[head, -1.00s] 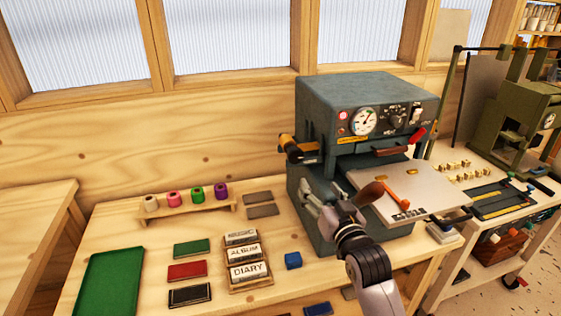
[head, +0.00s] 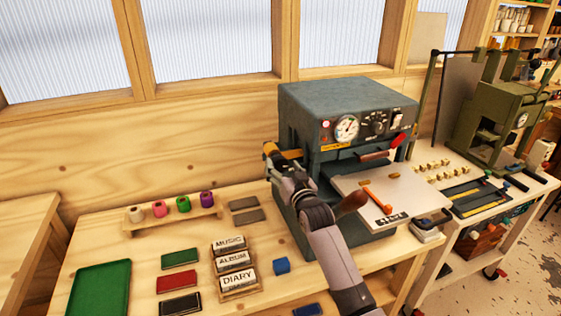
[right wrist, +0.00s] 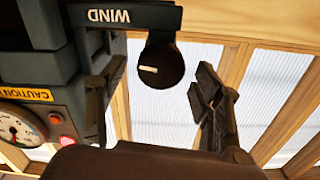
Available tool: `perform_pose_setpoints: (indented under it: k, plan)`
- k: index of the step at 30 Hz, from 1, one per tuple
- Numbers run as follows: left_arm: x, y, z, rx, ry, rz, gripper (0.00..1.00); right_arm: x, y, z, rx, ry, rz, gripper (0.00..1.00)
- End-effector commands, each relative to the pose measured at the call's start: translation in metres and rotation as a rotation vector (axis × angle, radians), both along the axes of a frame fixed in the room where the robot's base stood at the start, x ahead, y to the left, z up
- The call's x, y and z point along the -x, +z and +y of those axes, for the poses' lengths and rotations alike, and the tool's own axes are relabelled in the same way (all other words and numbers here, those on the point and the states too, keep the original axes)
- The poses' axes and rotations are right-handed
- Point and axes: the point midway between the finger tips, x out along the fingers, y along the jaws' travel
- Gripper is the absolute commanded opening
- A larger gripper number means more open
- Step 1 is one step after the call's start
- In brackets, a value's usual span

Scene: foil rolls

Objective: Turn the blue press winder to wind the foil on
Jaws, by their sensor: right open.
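The blue-grey press (head: 335,100) stands on the wooden bench, with a gold foil roll (head: 292,154) on its left side. Its winder, a dark round knob with a pale mark (right wrist: 160,62), hangs by a bracket lettered WIND in the right wrist view, where the lettering appears upside down. My right gripper (head: 276,165) is at the press's left side by the roll. In the right wrist view its open fingers (right wrist: 160,84) stand on either side of the knob, with visible gaps; I cannot tell if the knob is fully between them. My left gripper is out of view.
A rack of coloured foil rolls (head: 172,217), lettered type blocks (head: 234,260), a small blue block (head: 282,265) and a green tray (head: 98,292) lie on the bench. The press's plate (head: 400,192) juts out right of my arm. An olive press (head: 495,125) stands further right.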

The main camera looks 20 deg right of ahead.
Motion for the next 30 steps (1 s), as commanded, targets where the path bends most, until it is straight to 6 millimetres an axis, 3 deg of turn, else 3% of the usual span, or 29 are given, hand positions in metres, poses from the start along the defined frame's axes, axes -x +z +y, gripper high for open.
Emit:
perform_pose_setpoints:
  k: [7, 19, 30]
  plan:
    - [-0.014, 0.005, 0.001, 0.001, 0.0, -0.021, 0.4, -0.022, 0.001, 0.001, -0.001, 0.0, 0.0, 0.61]
    - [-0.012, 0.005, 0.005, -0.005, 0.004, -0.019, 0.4, -0.026, 0.0, 0.001, 0.0, 0.0, 0.0, 0.61]
    - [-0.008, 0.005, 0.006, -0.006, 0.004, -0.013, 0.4, -0.026, 0.0, 0.001, 0.0, 0.0, 0.0, 0.37]
